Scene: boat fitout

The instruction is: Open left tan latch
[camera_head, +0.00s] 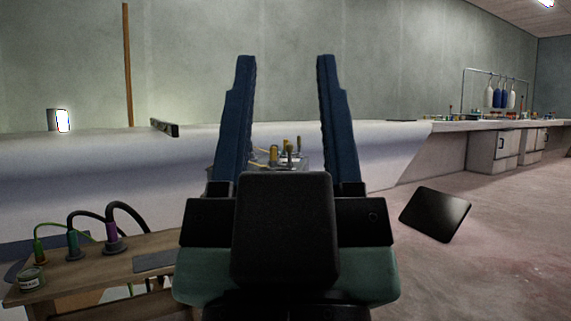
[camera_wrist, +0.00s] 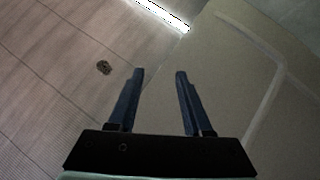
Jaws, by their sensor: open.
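I cannot make out a tan latch in either view. My gripper (camera_head: 285,58) is open and empty in the middle of the head view, its two blue fingers pointing up and standing wide apart. In the wrist view my gripper (camera_wrist: 160,72) also shows open, with nothing between the fingers. It faces a panelled surface with a bright light strip (camera_wrist: 163,14), which looks like the ceiling. My gripper and wrist hide part of the middle of the head view.
A wooden bench (camera_head: 155,242) with plugs and hoses stands at lower left. A long white hull-like body (camera_head: 60,170) runs behind it. A clear bin of tools (camera_head: 262,160) shows between my fingers. A black panel (camera_head: 434,213) is tilted at right. Cabinets (camera_head: 490,150) stand far right; floor before them is clear.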

